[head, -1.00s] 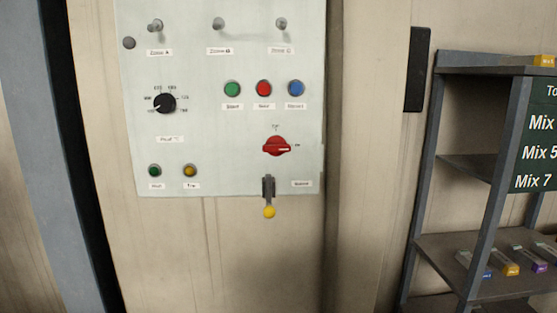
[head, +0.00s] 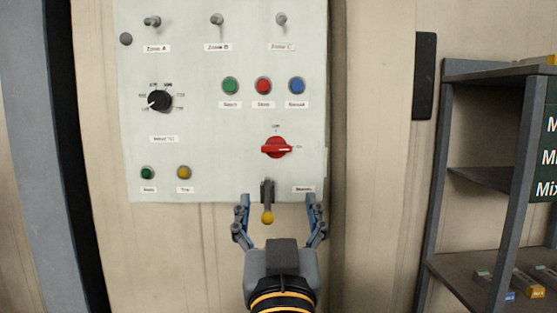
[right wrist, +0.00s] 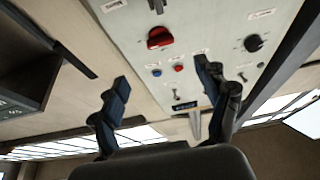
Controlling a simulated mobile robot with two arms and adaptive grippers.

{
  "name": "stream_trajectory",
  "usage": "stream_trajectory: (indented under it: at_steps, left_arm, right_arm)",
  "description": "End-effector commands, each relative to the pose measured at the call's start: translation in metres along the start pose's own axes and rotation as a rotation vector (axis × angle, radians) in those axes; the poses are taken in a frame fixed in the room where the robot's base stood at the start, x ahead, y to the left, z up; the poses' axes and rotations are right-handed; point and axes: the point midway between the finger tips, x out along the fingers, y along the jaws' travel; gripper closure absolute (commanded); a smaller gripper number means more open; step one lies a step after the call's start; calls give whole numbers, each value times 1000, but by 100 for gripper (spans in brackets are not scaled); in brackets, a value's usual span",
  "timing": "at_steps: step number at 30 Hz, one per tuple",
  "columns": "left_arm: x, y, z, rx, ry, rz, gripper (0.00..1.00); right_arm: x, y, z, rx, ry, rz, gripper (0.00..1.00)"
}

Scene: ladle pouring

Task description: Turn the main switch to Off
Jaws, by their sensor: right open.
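A pale control panel (head: 225,140) hangs on the wall. Its red rotary switch (head: 276,147) sits at the lower right, with a white pointer line directed right. Small marks lie above and right of it, too blurred to read surely. My right gripper (head: 278,198) is open, fingers pointing up, below the red switch and apart from it. In the right wrist view, the red switch (right wrist: 160,38) lies beyond the open fingers (right wrist: 162,74). My left gripper is not in view.
Green, red and blue buttons (head: 263,86) sit above the red switch, and toggles (head: 217,19) along the top. A black dial (head: 159,101) is at left. A grey shelf (head: 478,180) stands at right. The wall below the panel is bare.

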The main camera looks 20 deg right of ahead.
Motion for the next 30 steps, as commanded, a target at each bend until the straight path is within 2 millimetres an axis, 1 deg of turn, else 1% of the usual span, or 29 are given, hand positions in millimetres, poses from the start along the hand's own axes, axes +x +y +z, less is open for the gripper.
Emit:
stream_trajectory:
  at_steps: [2, 5, 8, 15, 18, 21, 25, 30]
  left_arm:
    - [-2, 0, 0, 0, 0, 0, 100]
    - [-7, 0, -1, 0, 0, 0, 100]
    - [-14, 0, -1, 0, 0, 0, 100]
    - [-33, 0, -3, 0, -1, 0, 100]
    - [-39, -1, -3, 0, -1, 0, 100]
    - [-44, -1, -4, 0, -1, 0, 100]
    - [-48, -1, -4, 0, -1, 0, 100]
    - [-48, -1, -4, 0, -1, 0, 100]
  right_arm:
    - [2, 2, -5, 5, 9, 4, 25]
    - [15, 2, -6, 2, 9, 6, 25]
    - [34, 3, -7, -1, 8, 7, 25]
    - [86, 3, -7, -2, 7, 6, 25]
    - [105, 2, -7, 0, 6, 4, 25]
    - [120, 2, -6, 1, 7, 3, 25]
    - [132, 2, -5, 2, 5, 2, 25]
    - [136, 2, -4, 5, 6, 1, 25]
